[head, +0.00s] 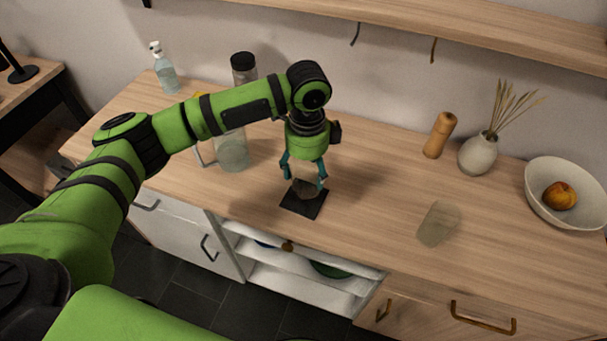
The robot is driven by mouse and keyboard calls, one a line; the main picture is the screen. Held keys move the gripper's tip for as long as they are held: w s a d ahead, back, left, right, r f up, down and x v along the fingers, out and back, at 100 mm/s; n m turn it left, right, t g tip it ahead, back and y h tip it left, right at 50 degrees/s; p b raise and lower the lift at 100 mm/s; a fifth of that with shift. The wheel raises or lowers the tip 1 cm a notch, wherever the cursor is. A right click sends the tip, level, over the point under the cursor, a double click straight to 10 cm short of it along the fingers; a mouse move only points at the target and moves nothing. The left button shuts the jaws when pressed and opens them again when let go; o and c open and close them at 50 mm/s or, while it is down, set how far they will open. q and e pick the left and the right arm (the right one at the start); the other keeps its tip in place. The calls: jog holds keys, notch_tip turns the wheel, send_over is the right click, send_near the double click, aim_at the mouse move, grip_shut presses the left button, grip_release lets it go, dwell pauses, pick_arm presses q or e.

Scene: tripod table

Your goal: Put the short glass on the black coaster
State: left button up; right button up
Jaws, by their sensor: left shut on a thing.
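The black coaster (302,207) lies flat on the wooden counter near its front edge, left of the centre of the counter's right half. My left gripper (304,180) points down right above it, with its fingers shut on the short glass (305,188). The glass is see-through and shows only faintly between the fingertips, over the coaster. I cannot tell whether its base touches the coaster. My right gripper is not in view.
Another clear glass (438,223) stands to the right. A pitcher (233,152), a dark-lidded jar (243,67) and a soap bottle (164,68) are left. A wooden mill (439,135), a vase (478,155) and a fruit bowl (566,205) stand right.

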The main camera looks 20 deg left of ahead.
pick_arm(q)
jog(key=shift+w+a+f, duration=0.1)
jog(key=shift+a+f, duration=0.05)
jog(key=shift+a, duration=0.1)
notch_tip(320, 180, down, 3)
jog(key=shift+f+p, duration=0.1)
jog(key=shift+p, duration=0.5)
jog(key=shift+f, duration=0.45)
jog(key=o, duration=1.3)
jog(key=shift+f, duration=0.15)
jog(key=shift+r+b, duration=1.35)
jog(key=shift+r, duration=4.85)
